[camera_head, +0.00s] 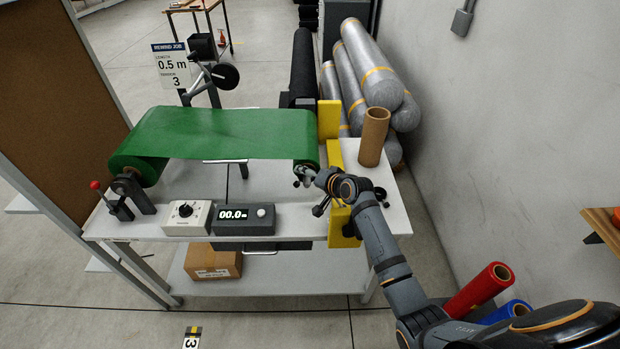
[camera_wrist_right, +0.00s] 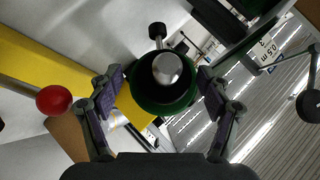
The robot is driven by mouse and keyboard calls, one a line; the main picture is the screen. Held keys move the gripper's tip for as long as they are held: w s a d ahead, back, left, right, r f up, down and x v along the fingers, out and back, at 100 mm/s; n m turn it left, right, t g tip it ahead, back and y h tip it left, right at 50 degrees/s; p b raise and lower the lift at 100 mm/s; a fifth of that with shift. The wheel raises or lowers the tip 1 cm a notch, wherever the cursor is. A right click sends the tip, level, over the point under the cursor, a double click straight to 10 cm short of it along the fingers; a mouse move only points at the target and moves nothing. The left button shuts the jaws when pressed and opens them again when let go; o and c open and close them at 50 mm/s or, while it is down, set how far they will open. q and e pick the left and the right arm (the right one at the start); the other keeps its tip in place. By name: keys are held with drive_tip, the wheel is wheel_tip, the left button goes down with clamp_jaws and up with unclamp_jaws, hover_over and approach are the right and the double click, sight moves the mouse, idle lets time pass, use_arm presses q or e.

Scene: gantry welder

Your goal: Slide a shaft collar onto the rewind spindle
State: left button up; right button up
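My right gripper (camera_head: 312,177) is at the right end of the green roll (camera_head: 230,130), where the rewind spindle is. In the right wrist view the spindle's round silver end (camera_wrist_right: 167,68) points at the camera, between the fingers (camera_wrist_right: 163,80). A dark green ring (camera_wrist_right: 142,92) surrounds it, and a black knob (camera_wrist_right: 157,30) on a short stem stands out beside it. I cannot tell whether this ring is the shaft collar or the roll's end. The fingertips lie close to its two sides; contact is unclear. My left gripper is out of view.
Yellow guards (camera_head: 329,119) flank the roll's right end. A brown core tube (camera_head: 373,137) stands upright on the white table (camera_head: 280,185), with a small black-knobbed part (camera_head: 380,193) to its front. Control boxes (camera_head: 246,219) line the front edge. Grey rolls (camera_head: 367,70) are stacked behind, beside the wall.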

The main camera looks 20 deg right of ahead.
drive_tip(key=shift+s+r, duration=0.15)
drive_tip(key=v, duration=1.1)
drive_tip(key=shift+s+r, duration=0.25)
drive_tip(key=shift+s, duration=0.05)
